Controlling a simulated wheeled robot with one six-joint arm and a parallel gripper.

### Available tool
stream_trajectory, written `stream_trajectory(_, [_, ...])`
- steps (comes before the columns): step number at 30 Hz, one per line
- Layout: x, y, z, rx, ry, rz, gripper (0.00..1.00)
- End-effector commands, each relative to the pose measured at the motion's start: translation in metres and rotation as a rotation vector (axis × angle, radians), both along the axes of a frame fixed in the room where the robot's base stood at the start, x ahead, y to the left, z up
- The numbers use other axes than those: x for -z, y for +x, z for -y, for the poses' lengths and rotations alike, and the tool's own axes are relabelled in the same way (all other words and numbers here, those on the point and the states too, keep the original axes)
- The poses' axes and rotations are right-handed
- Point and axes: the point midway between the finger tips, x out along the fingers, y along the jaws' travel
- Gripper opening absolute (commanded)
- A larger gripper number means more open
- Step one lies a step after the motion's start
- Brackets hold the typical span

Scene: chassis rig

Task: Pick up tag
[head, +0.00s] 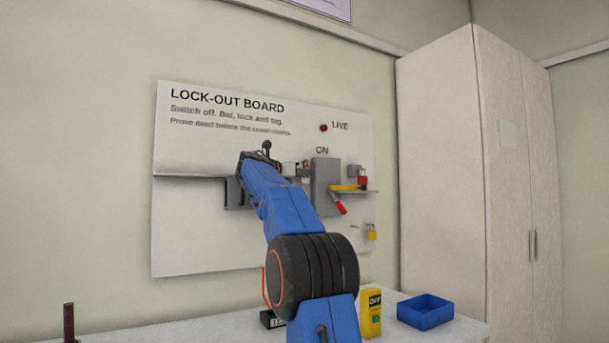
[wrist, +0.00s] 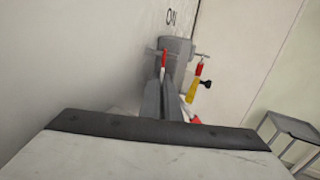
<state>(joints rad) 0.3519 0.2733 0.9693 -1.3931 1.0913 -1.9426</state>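I cannot pick out the tag with certainty. A small white piece (head: 289,169) and a small red piece (head: 305,167) show beside the grey switch box (head: 321,183) in the head view; they are too small to identify. My blue arm reaches up to the lock-out board (head: 200,240), and its end hides part of the board. In the wrist view, narrow grey shapes that look like my gripper (wrist: 168,102) point toward the switch box (wrist: 177,58). Whether the fingers are apart or hold anything is unclear. A slim red-and-white piece (wrist: 163,64) shows just beyond them.
A yellow bar (head: 346,187) and red padlock (head: 363,178) are right of the switch box, above the red lever (head: 339,206). A yellow padlock (head: 370,235) hangs lower. A blue tray (head: 425,311) and yellow tester (head: 371,312) stand on the bench. A cabinet (head: 480,170) is at right.

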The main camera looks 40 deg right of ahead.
Motion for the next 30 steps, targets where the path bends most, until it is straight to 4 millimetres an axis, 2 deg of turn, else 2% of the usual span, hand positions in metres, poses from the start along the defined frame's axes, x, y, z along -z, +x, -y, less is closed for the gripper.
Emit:
stream_trajectory(7, [-0.007,0.000,0.000,0.000,-0.001,0.000,0.00])
stream_trajectory(13, [-0.007,-0.017,-0.004,0.001,0.000,0.000,0.00])
stream_trajectory(17, [-0.008,-0.039,-0.009,0.001,0.000,0.001,0.00])
stream_trajectory(30, [-0.007,-0.129,-0.031,0.001,0.000,0.001,0.00])
